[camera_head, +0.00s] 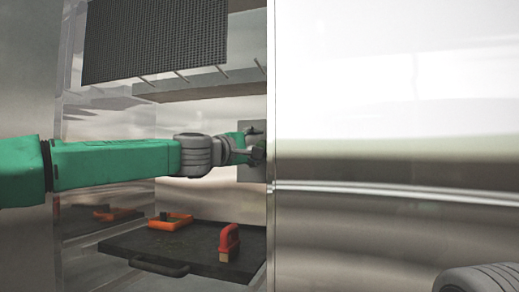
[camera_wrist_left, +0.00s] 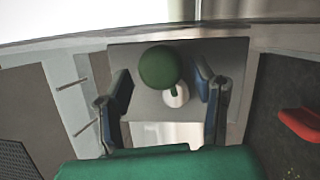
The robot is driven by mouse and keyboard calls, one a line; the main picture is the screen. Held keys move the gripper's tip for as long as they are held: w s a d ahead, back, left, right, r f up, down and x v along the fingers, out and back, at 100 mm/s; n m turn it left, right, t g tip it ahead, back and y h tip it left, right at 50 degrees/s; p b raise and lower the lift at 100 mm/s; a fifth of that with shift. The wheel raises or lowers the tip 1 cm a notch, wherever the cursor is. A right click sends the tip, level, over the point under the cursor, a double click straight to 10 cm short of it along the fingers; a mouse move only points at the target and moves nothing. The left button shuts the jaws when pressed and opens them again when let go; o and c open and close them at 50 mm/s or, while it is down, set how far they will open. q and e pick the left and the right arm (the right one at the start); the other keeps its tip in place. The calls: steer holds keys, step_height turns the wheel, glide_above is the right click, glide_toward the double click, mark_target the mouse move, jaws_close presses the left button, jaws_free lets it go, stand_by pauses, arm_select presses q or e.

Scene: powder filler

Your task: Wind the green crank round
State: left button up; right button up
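The green crank's round knob (camera_wrist_left: 160,67) shows in the left wrist view, with a white hub (camera_wrist_left: 178,96) just below and right of it on a grey plate (camera_wrist_left: 232,62). My left gripper (camera_wrist_left: 163,76) is open. Its two dark fingers stand either side of the knob, with visible gaps in this view. In the head view my left gripper (camera_head: 254,146) is at the grey plate (camera_head: 249,172), beside a bright panel edge. The crank cannot be made out there, hidden by the gripper or panel.
A large shiny panel (camera_head: 400,130) fills the right of the head view. Below the arm, a dark tray (camera_head: 195,246) with a handle holds a red-orange brush (camera_head: 229,243) and an orange frame (camera_head: 170,222). A shelf (camera_head: 200,84) with pegs and a black mesh (camera_head: 155,38) are above.

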arm_select(q)
steer(key=shift+s+d+f, duration=0.1)
steer(key=shift+s+d, duration=0.05)
steer(key=shift+d, duration=0.05)
arm_select(e)
steer(key=shift+s, duration=0.1)
arm_select(q)
steer(key=shift+s, duration=0.3)
steer(key=v, duration=1.1)
steer(key=shift+a, duration=0.25)
arm_select(e)
steer(key=shift+d+f, duration=0.1)
steer(key=shift+d, duration=0.3)
